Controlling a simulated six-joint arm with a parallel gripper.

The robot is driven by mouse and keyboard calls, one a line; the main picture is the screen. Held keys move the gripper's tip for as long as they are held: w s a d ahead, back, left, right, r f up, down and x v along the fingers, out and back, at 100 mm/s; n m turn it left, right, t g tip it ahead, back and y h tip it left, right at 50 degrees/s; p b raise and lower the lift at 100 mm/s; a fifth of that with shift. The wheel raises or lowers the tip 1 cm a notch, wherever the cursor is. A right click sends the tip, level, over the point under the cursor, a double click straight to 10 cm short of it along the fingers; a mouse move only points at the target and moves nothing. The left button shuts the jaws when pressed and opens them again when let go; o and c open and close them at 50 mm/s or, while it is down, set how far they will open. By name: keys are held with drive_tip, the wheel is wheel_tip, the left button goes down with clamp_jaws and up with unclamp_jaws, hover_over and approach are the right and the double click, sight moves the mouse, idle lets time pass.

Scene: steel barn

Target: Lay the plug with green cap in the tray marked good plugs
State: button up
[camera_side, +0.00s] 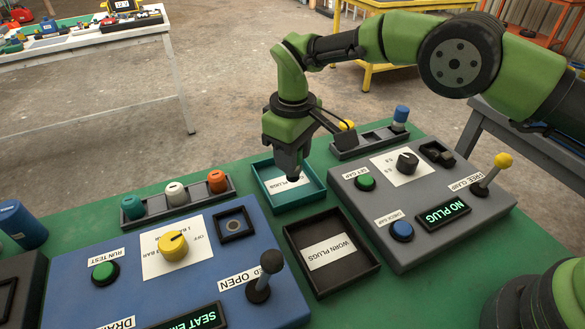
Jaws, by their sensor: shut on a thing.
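My gripper (292,172) points down over the teal tray (318,196) and is shut on a plug. Only a small dark end of this plug shows below the jaws; its cap is hidden, so I cannot tell its colour. The tray's white label is partly covered by my gripper, and only "PLUGS" can be read. I cannot tell whether the plug touches the tray floor.
A black tray marked "WORN PLUGS" (374,267) lies just in front. A grey panel (465,232) with a lever stands right, a blue panel (75,275) left. A rack (371,143) behind holds blue- and yellow-capped pieces; another rack (151,209) holds green-, white- and orange-capped pieces.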

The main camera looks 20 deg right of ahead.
drive_tip(key=shift+f, duration=1.8)
drive_tip(key=shift+f, duration=0.1)
drive_tip(key=o, duration=0.9)
wheel_tip(320, 180, up, 12)
drive_tip(key=shift+r, duration=0.1)
